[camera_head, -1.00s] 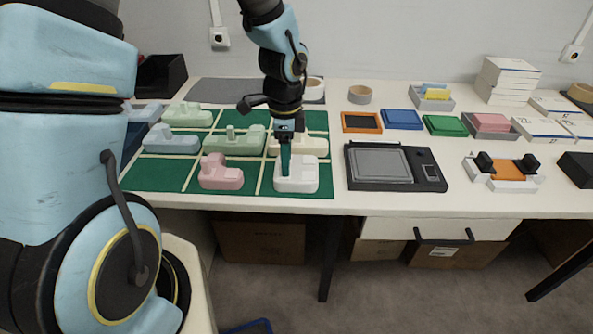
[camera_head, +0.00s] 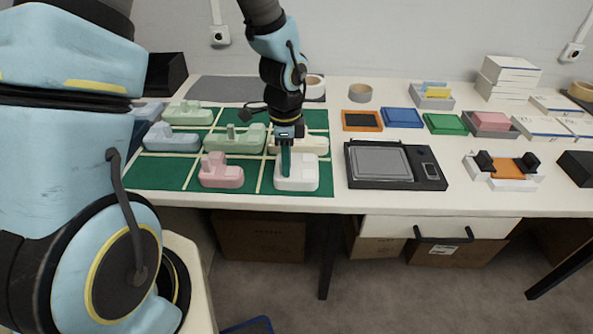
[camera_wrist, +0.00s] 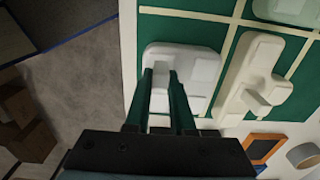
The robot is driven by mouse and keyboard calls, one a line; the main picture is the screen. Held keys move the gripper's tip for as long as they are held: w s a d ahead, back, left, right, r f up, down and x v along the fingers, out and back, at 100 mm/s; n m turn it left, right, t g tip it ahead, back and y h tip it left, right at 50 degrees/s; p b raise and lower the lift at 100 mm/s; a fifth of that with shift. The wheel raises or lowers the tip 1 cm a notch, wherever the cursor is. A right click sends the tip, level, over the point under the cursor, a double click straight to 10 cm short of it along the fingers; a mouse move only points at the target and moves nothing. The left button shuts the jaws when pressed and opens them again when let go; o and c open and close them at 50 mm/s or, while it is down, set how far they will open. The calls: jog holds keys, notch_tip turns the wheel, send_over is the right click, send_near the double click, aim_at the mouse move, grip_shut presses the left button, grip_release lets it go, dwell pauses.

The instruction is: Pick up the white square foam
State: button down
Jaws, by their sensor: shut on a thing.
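The white square foam (camera_head: 305,178) lies on the front right cell of the green mat (camera_head: 262,186). It is a rounded white block with a raised part on top. My gripper (camera_head: 285,172) reaches down to it from above, and its green fingers are shut on the raised part. In the wrist view the white foam (camera_wrist: 205,72) shows between and beyond the fingers of my gripper (camera_wrist: 162,80). I see no clear gap between the foam and the mat.
A pink foam (camera_head: 221,171) lies to the left, a cream foam (camera_head: 312,144) just behind, and green foam (camera_head: 235,138) behind left. A black scale (camera_head: 420,182) stands to the right. The table's front edge (camera_head: 400,205) is close.

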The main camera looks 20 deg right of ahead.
dwell(0.4)
notch_tip(320, 180, up, 10)
dwell(0.5)
jog(key=shift+r, duration=0.1)
